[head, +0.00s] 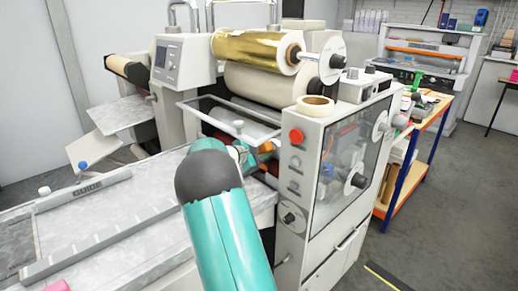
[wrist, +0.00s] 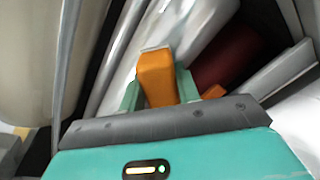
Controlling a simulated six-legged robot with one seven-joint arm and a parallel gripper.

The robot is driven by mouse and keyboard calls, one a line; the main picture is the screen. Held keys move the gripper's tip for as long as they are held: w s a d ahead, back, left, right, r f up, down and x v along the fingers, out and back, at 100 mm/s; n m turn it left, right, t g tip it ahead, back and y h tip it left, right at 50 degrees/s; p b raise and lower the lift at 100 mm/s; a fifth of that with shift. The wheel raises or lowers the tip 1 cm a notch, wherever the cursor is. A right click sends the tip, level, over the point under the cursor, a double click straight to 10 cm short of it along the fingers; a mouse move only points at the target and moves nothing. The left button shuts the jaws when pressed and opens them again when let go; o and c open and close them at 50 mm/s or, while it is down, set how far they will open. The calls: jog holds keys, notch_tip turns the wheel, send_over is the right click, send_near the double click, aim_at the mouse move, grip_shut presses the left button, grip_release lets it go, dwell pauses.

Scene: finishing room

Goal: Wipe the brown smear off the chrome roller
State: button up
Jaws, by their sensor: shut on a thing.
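My gripper (wrist: 158,84) shows in the wrist view with its two green fingers shut on an orange block (wrist: 156,76), which has a thin grey strip at its far end. A shiny pale roller (wrist: 190,28) runs diagonally just beyond the block; it looks like the chrome roller. The block's tip is at or very near it; I cannot tell whether they touch. A faint brownish tint shows near its upper left, too blurred to call the smear. In the head view my arm reaches into the machine's opening and hides most of the gripper and the roller.
A dark red roller (wrist: 228,58) lies to the right of the block in the wrist view. In the head view, a gold foil roll (head: 255,48) sits above the opening, a clear guard (head: 232,118) is close above my arm, and the control cabinet (head: 292,205) stands right.

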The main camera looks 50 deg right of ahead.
aim_at(277, 151)
jog(key=shift+s+a, duration=0.2)
jog(key=shift+s, duration=1.7)
jog(key=shift+d, duration=0.1)
jog(key=shift+w, duration=0.1)
jog(key=shift+w+d, duration=0.2)
jog(key=shift+w, duration=3.3)
jog(key=w+d, duration=0.1)
jog(key=w, duration=0.5)
jog(key=shift+w, duration=0.3)
jog(key=shift+d, duration=0.1)
jog(key=v, duration=0.6)
